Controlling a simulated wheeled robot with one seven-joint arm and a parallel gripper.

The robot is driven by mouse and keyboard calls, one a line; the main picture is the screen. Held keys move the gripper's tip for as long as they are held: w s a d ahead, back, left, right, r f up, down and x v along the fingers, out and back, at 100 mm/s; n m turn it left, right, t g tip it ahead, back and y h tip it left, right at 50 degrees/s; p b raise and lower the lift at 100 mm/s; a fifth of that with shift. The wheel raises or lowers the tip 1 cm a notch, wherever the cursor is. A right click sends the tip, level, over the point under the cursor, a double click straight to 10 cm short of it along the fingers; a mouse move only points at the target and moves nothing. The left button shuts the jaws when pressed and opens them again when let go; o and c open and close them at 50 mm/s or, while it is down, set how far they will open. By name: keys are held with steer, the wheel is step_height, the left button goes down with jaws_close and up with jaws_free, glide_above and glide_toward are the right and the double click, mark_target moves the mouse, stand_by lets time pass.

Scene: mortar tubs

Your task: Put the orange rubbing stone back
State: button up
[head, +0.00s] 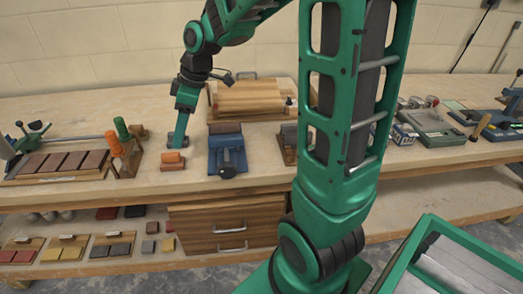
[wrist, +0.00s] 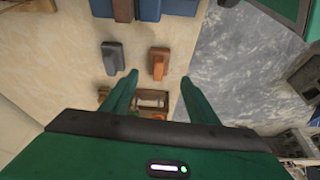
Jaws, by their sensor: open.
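The orange rubbing stone (head: 172,161) is a small orange block with a raised grip, resting on the bench near its front edge. It also shows in the wrist view (wrist: 158,62), just beyond my fingertips. My gripper (head: 178,143) points down above and slightly behind it in the head view. In the wrist view my gripper (wrist: 157,78) has its fingers spread, with nothing between the tips. A similar grey block (wrist: 112,57) lies beside the orange one, farther from the bench edge. The gripper partly hides that area in the head view.
A small wooden rack (head: 128,163) with orange and green handles stands left of the stone. A blue tool (head: 227,150) stands to its right. The lower shelf (head: 140,262) holds coloured blocks. Bare bench lies around the stone.

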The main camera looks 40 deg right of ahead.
steer(key=s+d+m+g+h, duration=0.1)
steer(key=s+d+m, duration=0.3)
steer(key=s, duration=0.5)
steer(key=s+d+f+m+g+h, duration=0.1)
steer(key=s+d+m, duration=0.4)
steer(key=s, duration=0.5)
steer(key=s+d+m+h, duration=0.1)
steer(key=s+d+m, duration=0.3)
steer(key=s+m, duration=0.3)
steer(key=shift+s+d+f+m+g, duration=0.15)
steer(key=shift+s+d+m+g, duration=0.2)
steer(key=shift+s, duration=0.9)
steer(key=shift+w+f, duration=0.25)
steer(key=shift+w, duration=0.4)
